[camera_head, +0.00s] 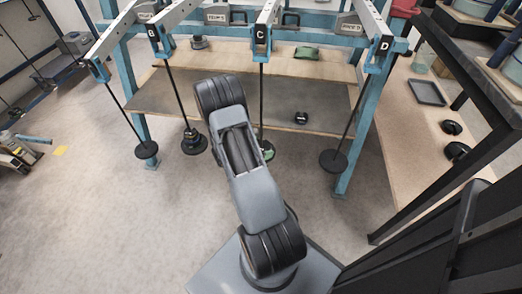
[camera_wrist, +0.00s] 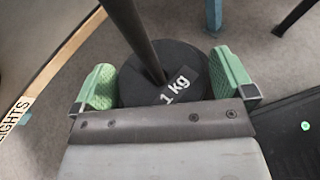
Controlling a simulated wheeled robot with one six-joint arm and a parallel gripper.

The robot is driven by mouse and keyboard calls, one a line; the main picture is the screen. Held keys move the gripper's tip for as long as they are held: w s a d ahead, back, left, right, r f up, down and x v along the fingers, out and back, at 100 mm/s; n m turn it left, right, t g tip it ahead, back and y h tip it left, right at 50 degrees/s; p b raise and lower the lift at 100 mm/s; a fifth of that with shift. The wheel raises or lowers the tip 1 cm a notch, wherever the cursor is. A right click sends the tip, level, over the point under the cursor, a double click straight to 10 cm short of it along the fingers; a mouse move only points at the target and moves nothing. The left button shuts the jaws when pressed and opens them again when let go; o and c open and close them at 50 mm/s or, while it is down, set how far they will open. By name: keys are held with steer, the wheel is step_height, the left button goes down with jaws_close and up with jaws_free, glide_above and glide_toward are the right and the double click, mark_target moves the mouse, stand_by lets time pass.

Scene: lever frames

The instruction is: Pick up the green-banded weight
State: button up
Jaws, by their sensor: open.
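In the wrist view my gripper (camera_wrist: 166,78) is open, with one green finger pad on each side of a black disc weight (camera_wrist: 150,88) marked "1 kg". A dark rod (camera_wrist: 134,35) rises from the disc. The pads stand beside the disc; I cannot tell whether they touch it. No green band shows on the disc's visible part. In the head view my arm hides most of my gripper and the foot of the rod at lever C (camera_head: 262,95). A small green patch (camera_head: 268,153) shows there; I cannot tell whether it is a finger pad or a band.
Rods with dark weights hang from the outer left lever (camera_head: 146,150), lever B (camera_head: 193,141) and lever D (camera_head: 333,161). A small black weight (camera_head: 301,118) lies on the board behind. The right bench holds a tray (camera_head: 427,92) and black weights (camera_head: 456,151).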

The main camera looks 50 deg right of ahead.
steer(key=shift+c, duration=0.5)
steer(key=shift+r, duration=0.1)
steer(key=c, duration=1.1)
steer(key=shift+r+p, duration=0.8)
steer(key=shift+r, duration=1.05)
steer(key=shift+s+a+p, duration=0.45)
steer(key=shift+s+a, duration=1.15)
steer(key=shift+a, duration=0.95)
steer(key=shift+s+a+p, duration=0.4)
steer(key=shift+s+a, duration=1.2)
steer(key=shift+a, duration=0.9)
steer(key=shift+s+a+p, duration=0.45)
steer(key=shift+s+a, duration=1.15)
steer(key=shift+a, duration=0.95)
